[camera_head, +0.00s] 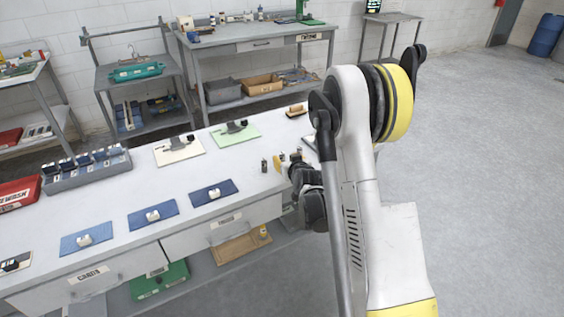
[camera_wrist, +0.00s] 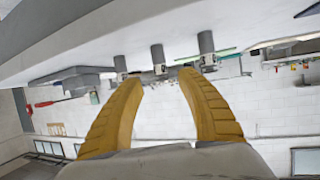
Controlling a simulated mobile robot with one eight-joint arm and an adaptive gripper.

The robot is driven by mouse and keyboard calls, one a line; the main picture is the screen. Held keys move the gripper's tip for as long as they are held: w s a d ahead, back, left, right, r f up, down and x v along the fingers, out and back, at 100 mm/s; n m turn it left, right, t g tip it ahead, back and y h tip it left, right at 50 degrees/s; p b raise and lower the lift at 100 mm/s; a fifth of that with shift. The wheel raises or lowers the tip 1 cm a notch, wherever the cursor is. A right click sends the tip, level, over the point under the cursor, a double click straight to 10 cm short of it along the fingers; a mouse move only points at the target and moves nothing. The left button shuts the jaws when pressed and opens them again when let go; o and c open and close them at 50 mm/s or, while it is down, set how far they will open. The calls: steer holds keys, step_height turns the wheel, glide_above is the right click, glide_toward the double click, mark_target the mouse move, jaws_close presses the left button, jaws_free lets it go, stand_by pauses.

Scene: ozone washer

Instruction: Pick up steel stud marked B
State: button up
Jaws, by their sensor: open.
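Three small grey steel studs stand in a row on the white bench (camera_head: 150,190). In the wrist view the bench appears inverted along the top, and the studs show as a left one (camera_wrist: 120,66), a middle one (camera_wrist: 158,58) and a right one (camera_wrist: 206,50). No letter is readable, so I cannot tell which is B. In the head view one stud (camera_head: 264,165) shows clearly; the others are small beside my gripper. My gripper (camera_wrist: 160,79) has its yellow fingers spread and empty, pointing toward the studs, with the middle one seen between the tips.
Blue mats (camera_head: 214,193) with white pieces lie along the bench front. A green mat (camera_head: 236,133) and a cream mat (camera_head: 179,148) with dark tools lie behind. A grey rack (camera_head: 88,170) stands at left. My arm reaches over the bench's right end.

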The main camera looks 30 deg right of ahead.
mark_target(283, 157)
steer(key=b+x, duration=0.2)
steer(key=x, duration=0.2)
steer(key=shift+f, duration=0.1)
steer(key=shift+w, duration=0.4)
jaws_close()
